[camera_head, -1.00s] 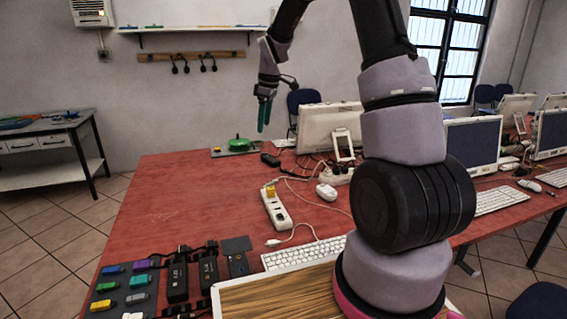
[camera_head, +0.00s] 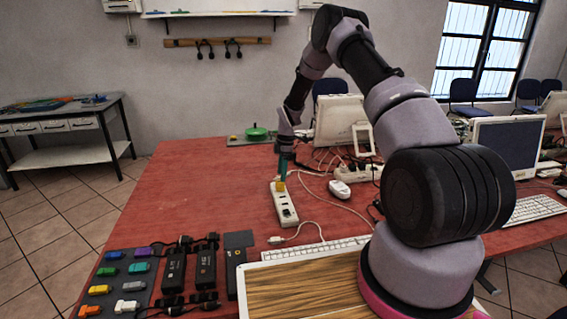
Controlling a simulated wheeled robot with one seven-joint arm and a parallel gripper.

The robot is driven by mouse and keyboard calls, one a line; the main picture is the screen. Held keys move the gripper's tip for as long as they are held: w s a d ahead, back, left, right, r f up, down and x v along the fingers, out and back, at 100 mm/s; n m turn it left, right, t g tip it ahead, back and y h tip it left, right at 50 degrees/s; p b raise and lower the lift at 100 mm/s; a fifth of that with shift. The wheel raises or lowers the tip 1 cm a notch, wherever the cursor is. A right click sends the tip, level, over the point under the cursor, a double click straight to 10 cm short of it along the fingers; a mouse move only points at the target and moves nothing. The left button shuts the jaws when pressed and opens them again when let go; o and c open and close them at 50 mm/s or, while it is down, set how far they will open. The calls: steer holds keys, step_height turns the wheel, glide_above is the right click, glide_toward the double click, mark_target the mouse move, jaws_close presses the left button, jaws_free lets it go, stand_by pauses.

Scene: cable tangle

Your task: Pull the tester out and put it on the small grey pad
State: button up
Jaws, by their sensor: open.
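A small yellow block (camera_head: 280,186), which looks like the tester, sits at the far end of a white power strip (camera_head: 285,208) on the red table. My gripper (camera_head: 282,174) points down with its teal fingers right above the yellow block. The fingers overlap its top in the picture, and I cannot tell whether they touch it or straddle it. The gripper is open. A small dark grey square pad (camera_head: 238,240) lies bare on the table, nearer and to the left of the strip.
Black adapters (camera_head: 206,268) with cables lie left of the pad, beside a dark mat (camera_head: 113,285) of several coloured sticks. A white cord runs from the strip near a keyboard (camera_head: 305,250). A white mouse (camera_head: 340,189) lies right of the strip. The table's left-middle is clear.

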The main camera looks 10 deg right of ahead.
mark_target(280, 187)
steer(key=shift+a+f, duration=0.2)
steer(key=shift+f, duration=1.15)
steer(key=shift+a+f, duration=0.15)
steer(key=shift+f, duration=1.2)
jaws_close()
